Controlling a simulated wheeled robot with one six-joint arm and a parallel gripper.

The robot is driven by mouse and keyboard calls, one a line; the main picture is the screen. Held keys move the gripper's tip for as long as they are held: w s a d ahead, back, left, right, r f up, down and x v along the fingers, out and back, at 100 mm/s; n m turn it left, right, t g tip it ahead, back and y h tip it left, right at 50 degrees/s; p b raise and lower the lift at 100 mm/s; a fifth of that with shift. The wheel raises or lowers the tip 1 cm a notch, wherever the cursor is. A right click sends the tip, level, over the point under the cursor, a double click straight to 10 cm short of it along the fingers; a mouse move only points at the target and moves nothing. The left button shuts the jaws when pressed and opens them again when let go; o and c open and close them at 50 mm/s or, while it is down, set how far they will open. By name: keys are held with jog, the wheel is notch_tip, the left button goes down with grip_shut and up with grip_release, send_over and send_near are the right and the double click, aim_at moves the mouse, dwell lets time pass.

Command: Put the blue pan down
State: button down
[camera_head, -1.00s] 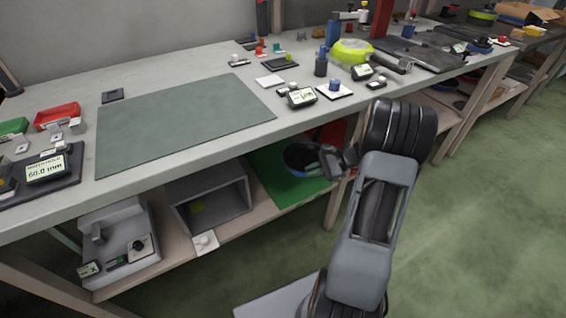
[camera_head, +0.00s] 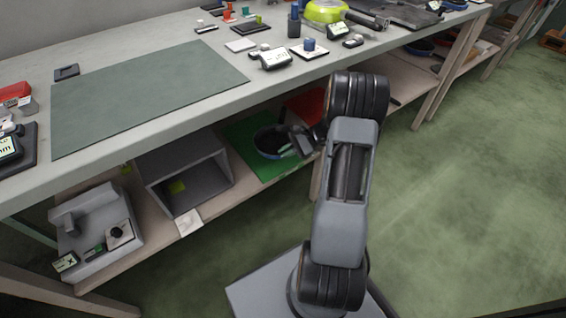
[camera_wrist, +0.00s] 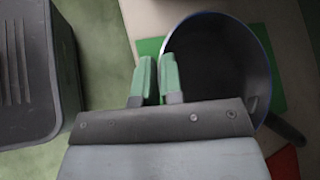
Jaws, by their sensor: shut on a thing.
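The blue pan (camera_head: 268,150), with a dark inside and blue rim, is over a green mat (camera_head: 248,127) on the lower shelf. In the wrist view the pan (camera_wrist: 222,60) fills the upper right, and its dark handle (camera_wrist: 286,130) points to the lower right. My gripper (camera_head: 292,148) reaches in from the right. Its green fingers (camera_wrist: 158,75) straddle the pan's left wall in the wrist view and are shut on it. The pan's underside is hidden, so I cannot tell whether it touches the mat (camera_wrist: 278,95).
A grey open box (camera_head: 185,165) stands left of the mat on the shelf. The bench top (camera_head: 130,52) overhangs the shelf.

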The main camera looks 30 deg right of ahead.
jog(key=shift+w+d+f+b, duration=0.2)
jog(key=shift+w+f+b, duration=0.15)
jog(key=shift+w+f, duration=0.4)
jog(key=shift+w+d+f+b, duration=0.15)
jog(key=shift+w+f+b, duration=0.2)
jog(key=shift+w+f, duration=0.35)
jog(key=shift+f+b, duration=1.05)
jog(key=shift+f, duration=0.6)
jog(key=shift+f, duration=0.2)
jog(key=c, duration=1.3)
grip_release()
jog(key=shift+s, duration=0.1)
jog(key=shift+o, duration=0.2)
jog(key=shift+r, duration=0.25)
jog(key=p+v, duration=0.3)
jog(key=v, duration=0.4)
jog(key=shift+d, duration=0.25)
jog(key=shift+s+a, duration=0.1)
jog(key=shift+s, duration=0.05)
